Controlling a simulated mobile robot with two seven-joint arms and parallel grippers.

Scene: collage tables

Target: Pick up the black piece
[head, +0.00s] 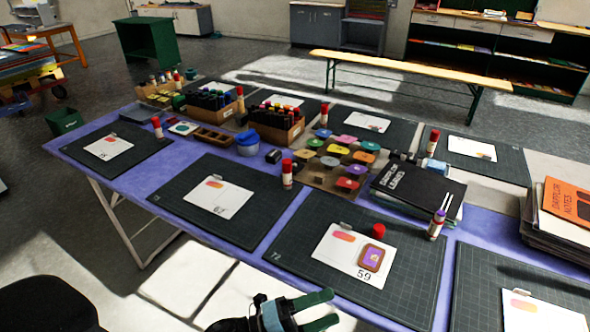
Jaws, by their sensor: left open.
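I cannot single out the black piece with certainty. A small black block (273,156) lies on the purple table beside a blue tub. Small dark items (405,157) also lie between the coloured pieces and the black book, too small to make out. Several coloured pieces (331,161) sit on a brown board in the middle of the table. My left gripper (328,309) is at the bottom of the view, in front of the table's near edge. Its green fingers are apart and nothing is between them. My right gripper is out of view.
Dark cutting mats (225,228) with white cards cover much of the purple table (190,170). Glue sticks stand upright, one (287,174) near the centre. A black book (417,186), a notebook stack (555,222) and marker boxes (276,127) take up room. A bench (420,68) stands behind.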

